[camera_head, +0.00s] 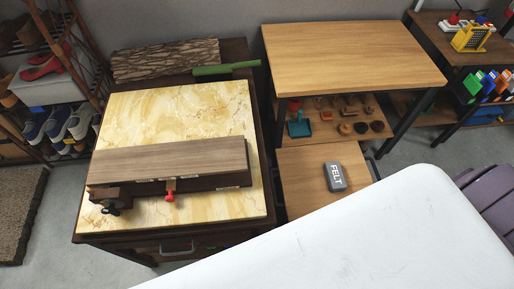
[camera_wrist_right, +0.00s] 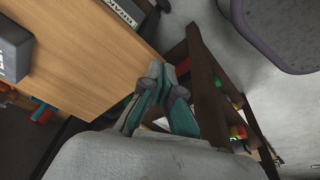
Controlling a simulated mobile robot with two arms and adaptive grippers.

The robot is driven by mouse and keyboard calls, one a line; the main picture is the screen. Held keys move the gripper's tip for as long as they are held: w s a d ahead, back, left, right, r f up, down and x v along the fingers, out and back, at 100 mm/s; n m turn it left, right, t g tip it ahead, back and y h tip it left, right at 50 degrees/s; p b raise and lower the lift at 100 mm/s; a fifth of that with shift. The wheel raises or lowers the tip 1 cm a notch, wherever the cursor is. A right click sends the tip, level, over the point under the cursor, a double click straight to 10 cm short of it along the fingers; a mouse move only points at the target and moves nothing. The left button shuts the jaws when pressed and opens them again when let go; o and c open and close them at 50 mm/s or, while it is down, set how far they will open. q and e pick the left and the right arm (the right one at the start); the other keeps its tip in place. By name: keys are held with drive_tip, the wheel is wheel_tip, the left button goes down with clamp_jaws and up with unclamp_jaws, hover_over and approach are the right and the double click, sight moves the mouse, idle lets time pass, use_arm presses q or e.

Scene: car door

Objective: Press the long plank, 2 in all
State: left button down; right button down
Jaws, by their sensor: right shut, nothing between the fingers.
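The long plank (camera_head: 170,161), grey-brown with wood grain, lies lengthwise on top of a dark low body with a red-tipped part (camera_head: 170,196) at its front. It rests on the yellow marbled top (camera_head: 190,108) of a dark cabinet at the left in the head view. My right gripper (camera_wrist_right: 168,76) shows only in the right wrist view. Its teal fingers are shut with nothing between them, and it is away from the plank, which that view does not show. My left gripper is in neither view.
A grey FELT block (camera_head: 335,177) lies on a lower wooden surface (camera_head: 300,170) to the right. A shoe rack (camera_head: 50,90) stands at the left.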

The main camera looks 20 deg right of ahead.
drive_tip(key=w+r+n+t+y+b, duration=0.2)
drive_tip(key=w+r+n+y, duration=0.2)
drive_tip(key=w+r, duration=1.8)
drive_tip(key=a+r+n+g+y, duration=0.1)
drive_tip(key=a+r+n+y, duration=0.1)
drive_tip(key=r, duration=0.8)
drive_tip(key=a+r+n+g+y, duration=0.1)
drive_tip(key=a+r+n, duration=0.4)
drive_tip(key=r, duration=0.5)
drive_tip(key=shift+a+r+n+y+b, duration=0.2)
drive_tip(key=shift+n+y+b, duration=0.15)
drive_tip(key=shift+n+y, duration=0.3)
drive_tip(key=shift+s+f, duration=0.1)
